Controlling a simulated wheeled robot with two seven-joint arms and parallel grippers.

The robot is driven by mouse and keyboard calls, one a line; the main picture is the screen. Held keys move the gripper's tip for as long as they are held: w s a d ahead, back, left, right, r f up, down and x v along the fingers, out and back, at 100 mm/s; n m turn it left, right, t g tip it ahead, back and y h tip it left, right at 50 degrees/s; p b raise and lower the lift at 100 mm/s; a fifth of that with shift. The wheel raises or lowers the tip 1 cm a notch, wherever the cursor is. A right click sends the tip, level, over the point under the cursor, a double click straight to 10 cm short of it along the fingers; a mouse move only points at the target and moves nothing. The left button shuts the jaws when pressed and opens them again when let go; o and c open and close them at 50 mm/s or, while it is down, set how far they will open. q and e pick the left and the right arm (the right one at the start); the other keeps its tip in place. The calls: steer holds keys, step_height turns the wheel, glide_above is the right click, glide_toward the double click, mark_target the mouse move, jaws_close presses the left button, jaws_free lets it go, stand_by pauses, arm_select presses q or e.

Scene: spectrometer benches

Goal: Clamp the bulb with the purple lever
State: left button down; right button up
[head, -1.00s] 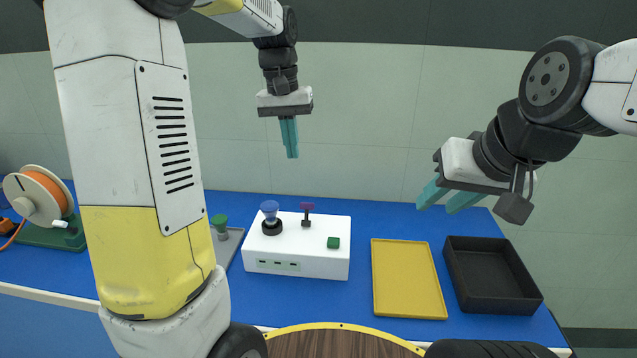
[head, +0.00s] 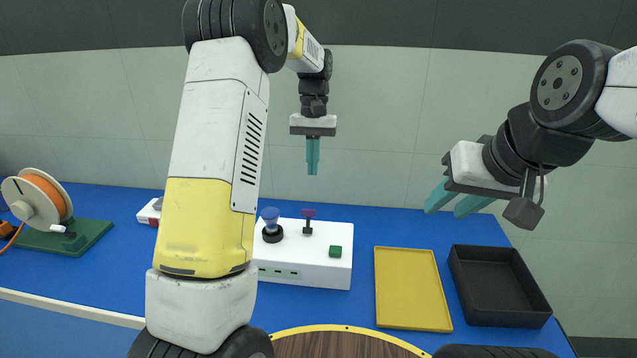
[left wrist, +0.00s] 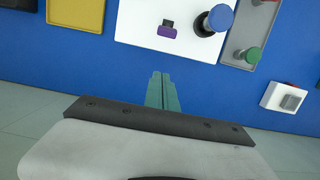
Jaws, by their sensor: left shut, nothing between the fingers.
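The white spectrometer box (head: 318,262) stands on the blue bench. On its top are a blue bulb (head: 270,215) in a black socket, a purple lever (head: 308,213) on a dark stem, and a green button (head: 334,251). In the left wrist view the purple lever (left wrist: 167,32) and the blue bulb (left wrist: 220,18) lie ahead of the fingertips. My left gripper (head: 312,170) is shut and empty, pointing down, above and behind the box, touching nothing. My right gripper (head: 452,205) is open and empty, raised above the bench at the right.
A yellow tray (head: 411,290) and a black bin (head: 498,316) lie right of the box. An orange spool (head: 45,200) on a green base stands at far left. A grey tray with a green-topped piece (left wrist: 252,54) shows in the left wrist view. My left arm partly covers the box's left side.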

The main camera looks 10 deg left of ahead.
mark_target(308, 221)
arm_select(q)
steer(key=s+f, duration=0.1)
steer(key=f, duration=0.1)
steer(key=s+f, duration=0.2)
steer(key=f, duration=0.1)
steer(key=s+f, duration=0.1)
steer(key=f, duration=0.1)
steer(key=shift+s+f, duration=0.35)
steer(key=shift+f, duration=0.05)
steer(key=shift+s+r, duration=0.15)
steer(key=shift+s, duration=0.15)
steer(key=shift+s, duration=0.1)
steer(key=shift+s+r+t, duration=0.1)
steer(key=shift+r+t, duration=0.05)
steer(key=shift+t, duration=0.25)
